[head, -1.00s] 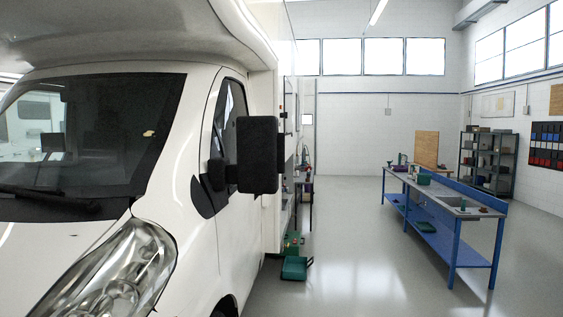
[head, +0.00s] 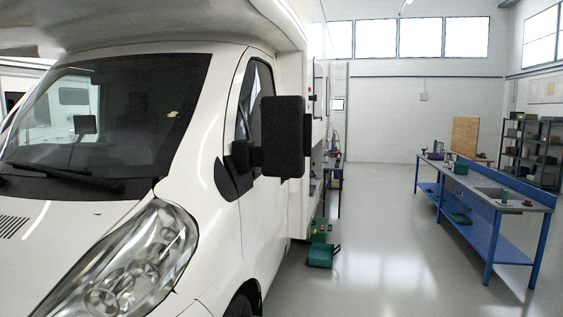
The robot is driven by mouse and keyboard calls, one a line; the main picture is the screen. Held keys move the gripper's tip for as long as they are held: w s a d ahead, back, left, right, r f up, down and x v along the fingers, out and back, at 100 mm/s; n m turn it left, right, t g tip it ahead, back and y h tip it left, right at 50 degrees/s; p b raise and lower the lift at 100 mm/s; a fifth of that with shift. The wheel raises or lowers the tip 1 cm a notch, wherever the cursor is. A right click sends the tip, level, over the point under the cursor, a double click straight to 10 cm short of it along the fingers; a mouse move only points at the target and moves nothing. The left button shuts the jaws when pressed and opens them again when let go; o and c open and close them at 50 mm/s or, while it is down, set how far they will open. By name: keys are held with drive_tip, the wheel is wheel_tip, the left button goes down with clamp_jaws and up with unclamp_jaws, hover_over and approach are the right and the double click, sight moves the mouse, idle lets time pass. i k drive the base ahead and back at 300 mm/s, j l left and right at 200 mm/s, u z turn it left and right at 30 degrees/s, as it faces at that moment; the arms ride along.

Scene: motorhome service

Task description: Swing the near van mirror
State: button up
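The near van mirror (head: 283,137) is a large black upright housing on a short black arm. It stands out from the side of the white motorhome's cab (head: 205,190), just by the front side window. It sits near the middle of the head view, with its broad dark face towards me. The mirror's base (head: 236,165) is joined to the door beside the window. My gripper is not in the head view, and nothing touches the mirror.
The headlight (head: 140,265) and bonnet fill the lower left. A green box (head: 323,256) lies on the floor beside the motorhome. A blue workbench (head: 490,220) stands at the right, with shelving (head: 533,150) behind. Open floor lies between van and bench.

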sight(286, 128)
drive_tip(key=i+l+u, duration=0.15)
drive_tip(key=i+l, duration=1.25)
drive_tip(key=k+l, duration=0.05)
drive_tip(key=l, duration=0.05)
